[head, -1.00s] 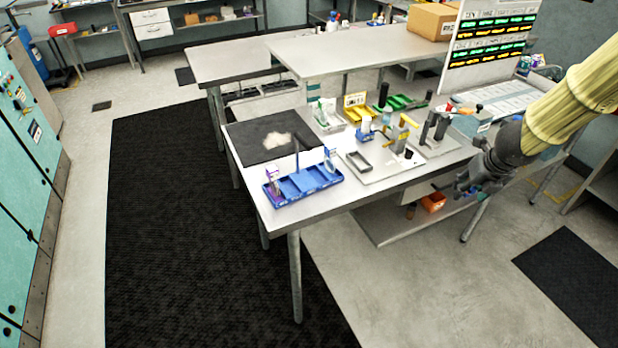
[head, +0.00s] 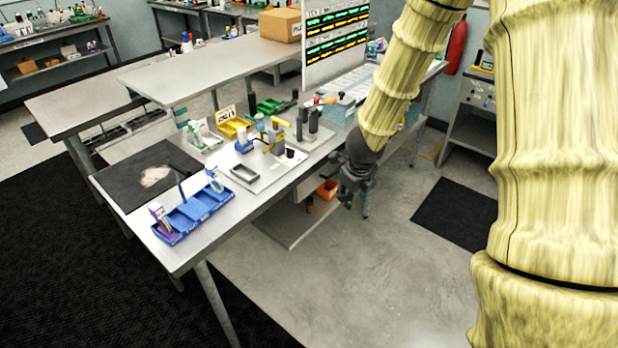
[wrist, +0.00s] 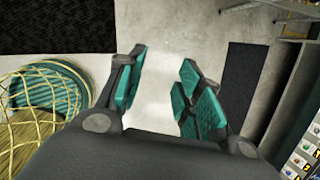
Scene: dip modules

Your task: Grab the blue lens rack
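The blue lens rack (head: 192,214) lies near the front left corner of the workbench (head: 215,247) in the head view. It is a long blue tray with compartments and a few upright items standing at its ends. My gripper (head: 357,198) hangs off the bench's right side, well to the right of the rack and apart from it. In the wrist view my gripper (wrist: 158,97) has its teal-padded fingers spread, with only grey floor between them. The rack does not show in the wrist view.
A dark mat (head: 148,176) lies behind the rack. A grey tray (head: 244,173), yellow bin (head: 233,128) and several tools stand along the bench. An orange bin (head: 327,189) sits on the lower shelf. Floor in front of the bench is clear.

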